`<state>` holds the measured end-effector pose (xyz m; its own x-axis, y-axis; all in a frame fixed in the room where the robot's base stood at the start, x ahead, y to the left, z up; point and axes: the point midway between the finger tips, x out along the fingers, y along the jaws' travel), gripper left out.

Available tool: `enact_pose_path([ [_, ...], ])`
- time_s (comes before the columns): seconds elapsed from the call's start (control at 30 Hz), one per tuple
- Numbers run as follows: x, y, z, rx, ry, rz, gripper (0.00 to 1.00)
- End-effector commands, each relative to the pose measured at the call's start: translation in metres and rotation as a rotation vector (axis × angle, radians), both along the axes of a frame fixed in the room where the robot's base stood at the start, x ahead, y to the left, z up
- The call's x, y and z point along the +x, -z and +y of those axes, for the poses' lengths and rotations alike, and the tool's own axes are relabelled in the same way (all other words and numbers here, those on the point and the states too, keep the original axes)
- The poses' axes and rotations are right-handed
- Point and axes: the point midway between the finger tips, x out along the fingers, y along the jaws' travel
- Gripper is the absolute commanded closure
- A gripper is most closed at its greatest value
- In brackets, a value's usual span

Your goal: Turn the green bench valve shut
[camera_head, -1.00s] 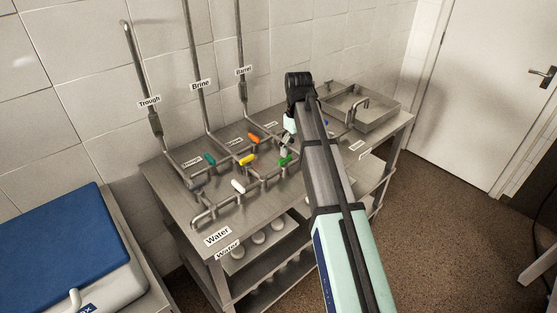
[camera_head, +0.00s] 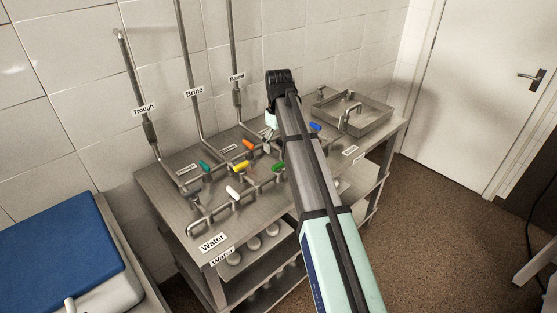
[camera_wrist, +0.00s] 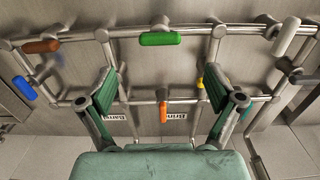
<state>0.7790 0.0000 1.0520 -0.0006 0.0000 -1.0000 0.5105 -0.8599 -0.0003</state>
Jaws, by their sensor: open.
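The green valve handle (camera_head: 278,167) sits on the front pipe of the bench, right of the yellow handle (camera_head: 241,166). In the wrist view the green handle (camera_wrist: 160,38) lies crosswise along the upper pipe, beyond the fingertips and touching neither. My gripper (camera_wrist: 160,80) is open and empty, its green fingers wide apart. An orange handle (camera_wrist: 163,112) shows between the fingers, and the yellow handle (camera_wrist: 200,85) is beside the right finger. In the head view my gripper (camera_head: 268,141) is partly hidden by my arm, behind and left of the green handle.
Other handles on the pipes are white (camera_head: 233,192), teal (camera_head: 204,166), orange (camera_head: 248,144) and blue (camera_head: 315,127). Upright pipes rise along the wall. A metal basin (camera_head: 375,122) stands at the bench's right end. A blue-lidded box (camera_head: 55,255) is at lower left.

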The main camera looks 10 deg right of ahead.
Motion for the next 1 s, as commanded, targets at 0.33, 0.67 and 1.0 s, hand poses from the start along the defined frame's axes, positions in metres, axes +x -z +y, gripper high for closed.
enact_pose_path([
  [0.33, -0.001, 0.059, 0.0, 0.0, 0.0, 0.002, 0.08],
  [0.67, 0.0, 0.084, 0.0, 0.0, 0.0, -0.001, 0.08],
  [1.0, 0.0, 0.085, 0.0, 0.001, 0.0, -0.001, 0.3],
])
